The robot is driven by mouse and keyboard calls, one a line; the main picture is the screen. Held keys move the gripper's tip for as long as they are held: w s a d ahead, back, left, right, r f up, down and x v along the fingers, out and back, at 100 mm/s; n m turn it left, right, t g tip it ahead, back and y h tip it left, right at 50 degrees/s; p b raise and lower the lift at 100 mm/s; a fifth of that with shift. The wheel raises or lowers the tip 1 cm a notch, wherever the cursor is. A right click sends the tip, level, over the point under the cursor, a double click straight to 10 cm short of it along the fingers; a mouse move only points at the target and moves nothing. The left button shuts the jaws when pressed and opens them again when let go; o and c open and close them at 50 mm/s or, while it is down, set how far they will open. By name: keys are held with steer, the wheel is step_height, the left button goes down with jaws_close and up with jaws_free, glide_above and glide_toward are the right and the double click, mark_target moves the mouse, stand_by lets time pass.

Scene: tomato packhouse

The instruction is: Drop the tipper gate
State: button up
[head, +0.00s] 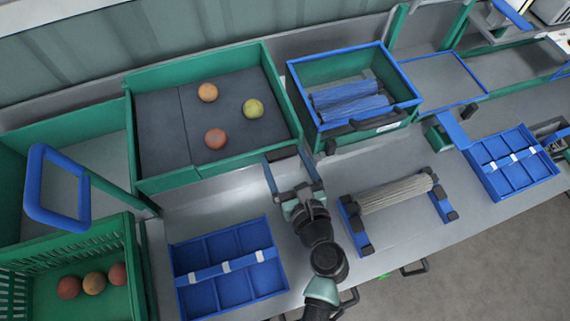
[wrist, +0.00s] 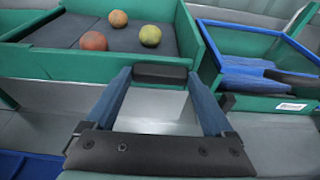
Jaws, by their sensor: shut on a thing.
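The tipper (head: 200,178) is a green-walled box with a dark grey floor at the upper left centre of the head view. Two reddish-orange tomatoes (head: 215,139) and a yellow-green one (head: 253,109) lie on its floor. Its green front wall, which I take for the gate (wrist: 118,66), stands upright in the wrist view. A dark handle bar (wrist: 160,73) sits on this wall's front. My gripper (head: 290,161) is at the right part of the front wall, its two blue fingers (wrist: 162,90) at the bar's ends. It is shut on the bar.
A blue-rimmed green bin (head: 335,131) with blue rolls stands right of the tipper. A blue divided tray (head: 272,282) lies front left, a roller on blue stands (head: 395,195) front right. A green crate (head: 133,265) with tomatoes is at lower left, below a blue loop handle (head: 35,185).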

steer(key=f+t+b, duration=0.1)
steer(key=b, duration=0.5)
steer(key=s+f+t+y+b, duration=0.1)
steer(key=t+b, duration=0.1)
steer(key=b, duration=0.3)
steer(key=f+t+b, duration=0.1)
steer(key=t+b, duration=0.1)
steer(key=b, duration=0.4)
steer(key=shift+s+d+f+y+b, duration=0.2)
steer(key=shift+s+d+y+b, duration=0.1)
steer(key=shift+s+b, duration=0.1)
steer(key=shift+s+r+t+b, duration=0.1)
steer(key=shift+t+b, duration=0.3)
steer(key=shift+b, duration=0.55)
steer(key=o, duration=1.1)
steer(key=r+v, duration=0.1)
steer(key=v, duration=0.4)
steer(key=r+b+v, duration=0.1)
steer(key=v, duration=0.3)
steer(key=r+v, duration=0.1)
steer(key=v, duration=0.4)
steer(key=shift+s+d, duration=0.35)
steer(key=shift+s, duration=0.3)
